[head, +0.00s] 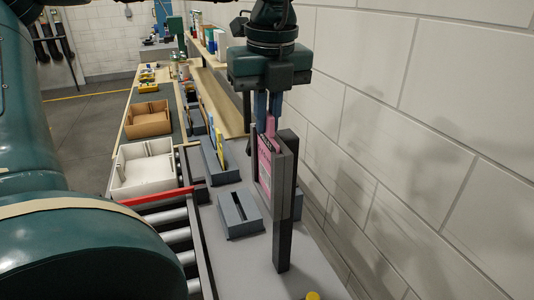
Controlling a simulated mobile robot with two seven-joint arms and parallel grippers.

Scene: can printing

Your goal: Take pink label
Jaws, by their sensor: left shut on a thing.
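The pink label (265,165) stands upright beside a dark grey upright frame (285,190) on the grey bench, close to the wall. Its narrow pink top tab shows between the blue fingers of my left gripper (268,118), which points straight down from above. The left gripper is shut on this tab. Part of the label is hidden behind the frame, so I cannot tell whether it still touches it. My right gripper is not in view.
An empty grey slotted holder (240,214) sits left of the frame. Behind it are holders with a blue label and a yellow label (219,140). A white box (148,170) and a brown box (148,122) stand on the left. The white block wall is close on the right.

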